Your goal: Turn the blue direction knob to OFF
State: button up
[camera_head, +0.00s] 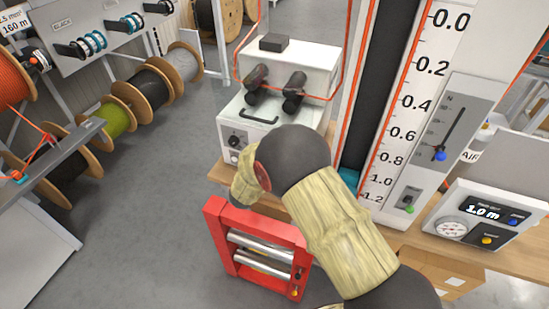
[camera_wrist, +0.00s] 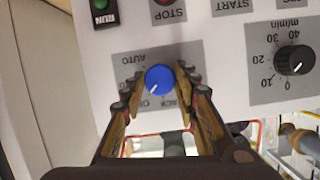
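The blue direction knob (camera_wrist: 159,79) sits on a grey label plate (camera_wrist: 122,74) on a white control panel (camera_wrist: 222,60) in the wrist view. Its white pointer mark points to the lower left. AUTO is readable at the plate's upper left; the lower labels are partly hidden and hard to read. My gripper (camera_wrist: 159,72) has one finger on each side of the knob, with narrow gaps showing beside it. It looks open around the knob, not clamped. In the head view I cannot make out the gripper or this knob.
Beside the knob are a green RUN lamp (camera_wrist: 103,12), a red STOP button (camera_wrist: 163,3) and a black speed dial (camera_wrist: 295,60). In the head view, a red roller frame (camera_head: 216,235), a white machine (camera_head: 300,65) and a length scale (camera_head: 420,90) surround my arm.

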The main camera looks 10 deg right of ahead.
jog(key=o, duration=0.4)
jog(key=v, duration=1.2)
dwell(0.4)
